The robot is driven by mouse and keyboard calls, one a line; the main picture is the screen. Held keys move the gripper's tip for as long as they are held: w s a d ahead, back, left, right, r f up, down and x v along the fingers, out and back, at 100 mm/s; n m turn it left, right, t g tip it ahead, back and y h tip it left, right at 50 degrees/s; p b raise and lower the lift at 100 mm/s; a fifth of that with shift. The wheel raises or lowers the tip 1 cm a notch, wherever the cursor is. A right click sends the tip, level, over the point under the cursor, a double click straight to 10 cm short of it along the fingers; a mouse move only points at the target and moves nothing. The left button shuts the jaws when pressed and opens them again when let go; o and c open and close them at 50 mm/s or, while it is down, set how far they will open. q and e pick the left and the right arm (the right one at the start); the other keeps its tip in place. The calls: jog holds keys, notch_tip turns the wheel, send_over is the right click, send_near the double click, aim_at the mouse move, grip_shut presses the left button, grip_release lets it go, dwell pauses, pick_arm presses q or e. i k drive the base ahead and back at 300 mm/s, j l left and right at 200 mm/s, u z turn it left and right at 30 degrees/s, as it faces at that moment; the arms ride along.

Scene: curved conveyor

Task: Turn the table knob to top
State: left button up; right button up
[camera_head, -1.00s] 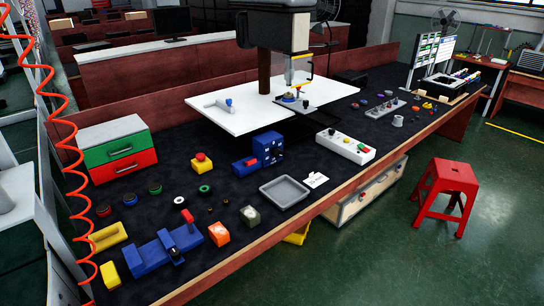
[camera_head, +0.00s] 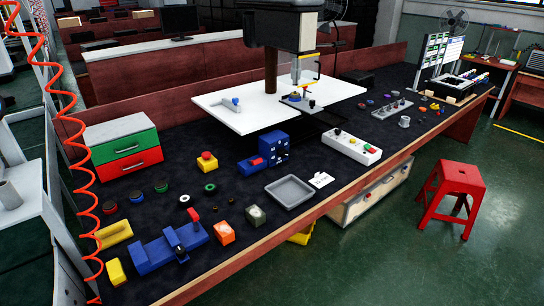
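Neither of my grippers is in view. I cannot tell which part is the table knob. A long blue fixture (camera_head: 152,257) lies on the dark workbench at the front left, with a red knob-like part (camera_head: 192,215) and a black round part (camera_head: 180,250) on it. A blue box (camera_head: 270,147) stands mid-bench, with small light marks on its face. A white control box (camera_head: 350,146) to its right carries several coloured buttons or knobs. Their settings are too small to read.
A drill press with a white table (camera_head: 229,113) stands at the back. A green and red drawer box (camera_head: 125,149), a grey tray (camera_head: 289,191) and several small parts crowd the bench (camera_head: 155,290). A red stool (camera_head: 455,180) stands on open floor at the right.

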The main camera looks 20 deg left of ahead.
aim_at(283, 152)
jog(key=i+l+u, duration=0.2)
jog(key=u, duration=0.25)
jog(key=i+l+u, duration=0.2)
jog(key=u, duration=0.2)
jog(key=i+l+u, duration=0.1)
jog(key=l, duration=0.3)
jog(key=i+l+u, duration=0.1)
jog(key=l, duration=0.3)
jog(key=i+l+u, duration=0.1)
jog(key=i+l, duration=0.15)
jog(key=l, duration=0.2)
jog(key=i+l, duration=0.1)
jog(key=l, duration=0.3)
jog(key=i+l+u, duration=0.15)
jog(key=l, duration=0.3)
jog(key=l+u, duration=0.1)
jog(key=l, duration=0.3)
jog(key=i, duration=0.05)
